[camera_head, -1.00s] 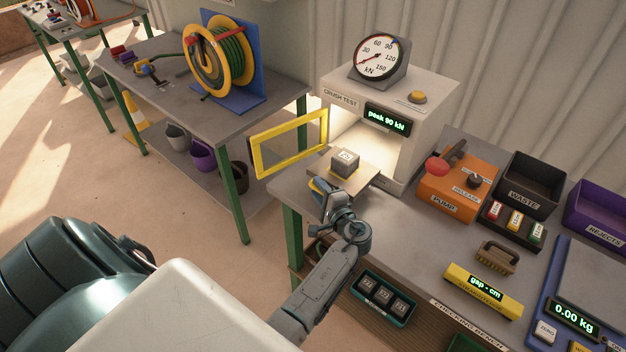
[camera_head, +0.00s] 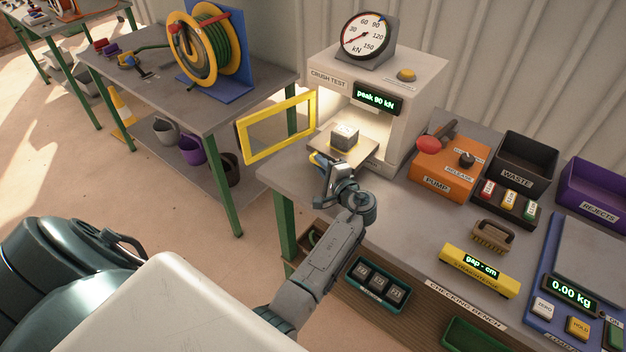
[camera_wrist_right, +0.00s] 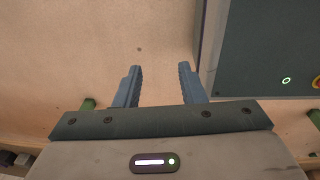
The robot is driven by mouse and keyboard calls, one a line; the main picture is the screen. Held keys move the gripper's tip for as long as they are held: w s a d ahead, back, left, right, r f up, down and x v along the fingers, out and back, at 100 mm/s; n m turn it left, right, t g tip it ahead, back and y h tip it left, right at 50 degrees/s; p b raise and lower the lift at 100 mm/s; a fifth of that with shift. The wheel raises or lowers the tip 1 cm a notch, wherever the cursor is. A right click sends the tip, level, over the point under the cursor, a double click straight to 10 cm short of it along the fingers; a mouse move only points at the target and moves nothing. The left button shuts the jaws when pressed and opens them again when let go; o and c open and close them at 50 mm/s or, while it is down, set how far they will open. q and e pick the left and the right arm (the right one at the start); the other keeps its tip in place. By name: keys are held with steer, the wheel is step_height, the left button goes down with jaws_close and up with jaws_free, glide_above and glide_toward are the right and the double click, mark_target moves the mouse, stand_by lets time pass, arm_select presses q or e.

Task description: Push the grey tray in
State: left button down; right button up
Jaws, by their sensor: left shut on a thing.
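The grey tray (camera_head: 358,154) sticks part way out of the lit chamber of the crush test press (camera_head: 395,78) in the head view. A grey labelled block (camera_head: 344,137) stands on it. The yellow-framed door (camera_head: 277,130) is swung open to the left. My left gripper (camera_head: 323,168) is at the tray's front edge and shut on it; the gripper hides the exact grip. My right gripper (camera_wrist_right: 160,82) shows in the right wrist view, open and empty, with bare floor beyond its fingers.
A rack of dark blocks (camera_head: 378,285) is below the bench front. A hose-reel table (camera_head: 190,85) is at left.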

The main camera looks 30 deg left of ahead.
mark_target(336, 151)
arm_select(q)
steer(key=w+b, duration=0.5)
steer(key=w, duration=0.1)
steer(key=shift+w+d+f, duration=0.1)
steer(key=shift+w+d, duration=0.05)
steer(key=shift+w, duration=0.65)
steer(key=c, duration=1.7)
jaws_free()
steer(key=shift+o, duration=1.2)
